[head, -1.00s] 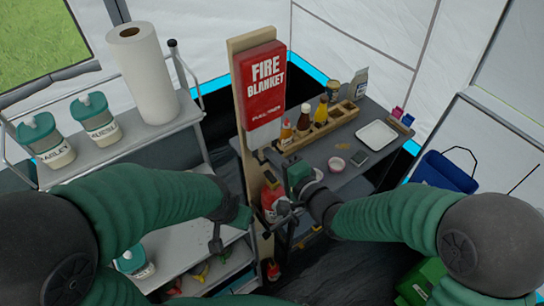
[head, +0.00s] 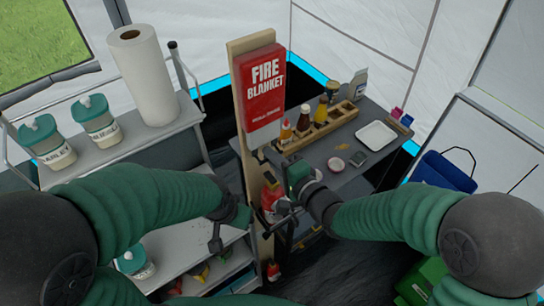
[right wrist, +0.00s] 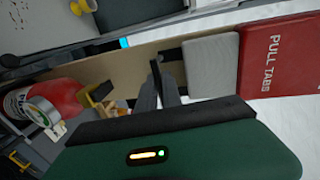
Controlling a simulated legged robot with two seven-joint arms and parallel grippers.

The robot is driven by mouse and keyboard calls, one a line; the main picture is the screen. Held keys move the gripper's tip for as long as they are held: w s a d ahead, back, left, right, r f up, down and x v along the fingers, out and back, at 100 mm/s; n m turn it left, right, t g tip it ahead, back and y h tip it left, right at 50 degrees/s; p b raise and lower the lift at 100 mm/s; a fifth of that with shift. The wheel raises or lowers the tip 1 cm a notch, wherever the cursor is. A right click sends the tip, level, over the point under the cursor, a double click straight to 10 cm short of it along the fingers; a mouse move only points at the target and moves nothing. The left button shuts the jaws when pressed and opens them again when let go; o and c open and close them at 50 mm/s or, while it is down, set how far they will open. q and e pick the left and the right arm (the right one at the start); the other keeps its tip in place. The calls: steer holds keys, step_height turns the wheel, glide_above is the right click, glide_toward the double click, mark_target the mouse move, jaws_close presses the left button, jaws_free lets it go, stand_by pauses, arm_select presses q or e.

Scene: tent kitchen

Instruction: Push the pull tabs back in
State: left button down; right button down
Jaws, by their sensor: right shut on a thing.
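The red fire blanket case (head: 263,88) hangs upright on a wooden board (head: 238,90). A pale grey block (head: 263,137) shows below its lower edge. In the right wrist view the case (right wrist: 283,50), with its "PULL TABS" lettering, is at the right, and the grey block (right wrist: 211,63) juts from its end. A black pull tab (right wrist: 173,56) sticks out of the block. My right gripper (head: 266,156) is just under the block; its fingers (right wrist: 159,82) are close together on the tab. My left gripper (head: 216,238) hangs low, left of the board, away from the case; its finger opening is unclear.
A red extinguisher (right wrist: 42,103) is on the board below the case. A table (head: 345,178) with bottles in a wooden rack (head: 320,132) stands behind and right. A shelf unit (head: 125,150) with a paper roll (head: 145,75) and jars stands left.

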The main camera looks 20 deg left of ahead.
mark_target(272, 138)
step_height(272, 138, up, 7)
steer(key=p, duration=0.5)
steer(key=shift+w+r, duration=0.1)
steer(key=shift+r, duration=0.05)
steer(key=shift+a, duration=0.1)
steer(key=c, duration=1.6)
jaws_free()
steer(key=shift+o, duration=0.4)
steer(key=shift+w+a+f, duration=0.1)
steer(key=shift+a+f, duration=0.05)
steer(key=shift+f, duration=0.2)
steer(key=p+v, duration=1.7)
steer(key=shift+p, duration=0.35)
